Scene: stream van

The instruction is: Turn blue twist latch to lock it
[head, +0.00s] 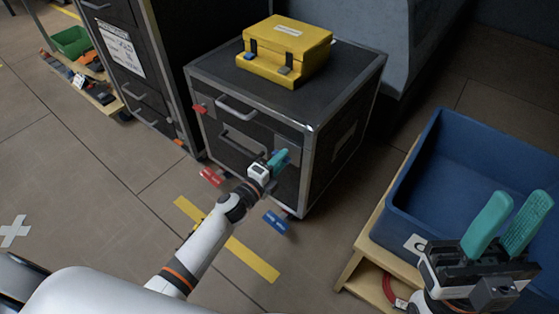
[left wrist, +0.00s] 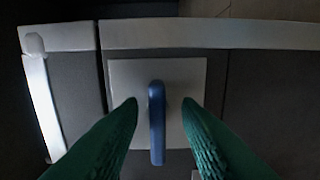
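The blue twist latch (left wrist: 157,124) is a blue bar on a square grey plate (left wrist: 190,78), upright in the left wrist view. It is on the front of the black flight case (head: 345,105), near its right edge; in the head view my gripper mostly hides it. My left gripper (head: 281,158) is at the case front. In the left wrist view its green fingers (left wrist: 160,115) are open on either side of the bar, with gaps showing on both sides. My right gripper (head: 508,222) is open and empty at the lower right.
A red latch (head: 200,108) sits at the case's left front. A yellow toolbox (head: 287,48) stands on top. A red caster (head: 210,176) and a blue caster (head: 275,222) are below. A blue bin (head: 412,170) on a wooden stand is at the right.

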